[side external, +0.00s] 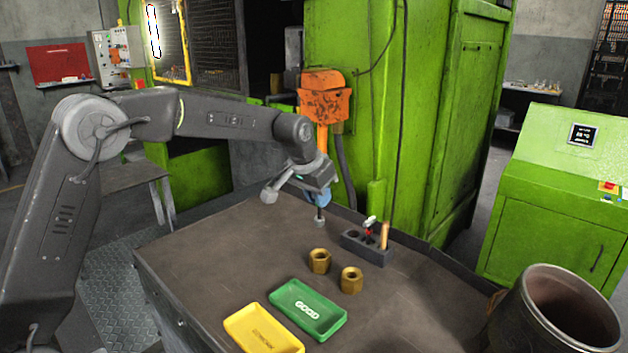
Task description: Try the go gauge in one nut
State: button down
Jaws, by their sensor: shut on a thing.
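My gripper (320,197) is shut on a gauge (319,220) with a grey lower end that points down. The gauge hangs above the table, behind the nuts. Something blue shows at the fingers; I cannot tell if it is the gauge's handle or part of the gripper. Two brass hex nuts stand apart on the table: one nut (319,262) on the left, and the other nut (351,281) nearer and to the right. A dark holder block (376,257) stands to the right of the gauge, with a red-and-white tool (369,229) and a wooden handle (384,236) in it.
A green tray marked GOOD (323,327) and a yellow tray (277,346) lie at the table's front, both empty. A large round bin (535,327) stands at the right. The green press (378,120) rises behind the table (205,262). The table's left part is clear.

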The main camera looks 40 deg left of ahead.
aim_at(320, 222)
jog(key=shift+s+d+f, duration=0.25)
jog(key=shift+d+f, duration=0.05)
jog(key=shift+f, duration=0.6)
jog(key=shift+s+d+f, duration=0.3)
jog(key=shift+f, duration=0.6)
jog(key=shift+s+d+f, duration=0.25)
jog(key=shift+d+f, duration=0.05)
jog(key=shift+f, duration=0.6)
jog(key=shift+f, duration=1.6)
jog(key=shift+r, duration=0.7)
notch_tip(320, 222, up, 6)
dwell(1.1)
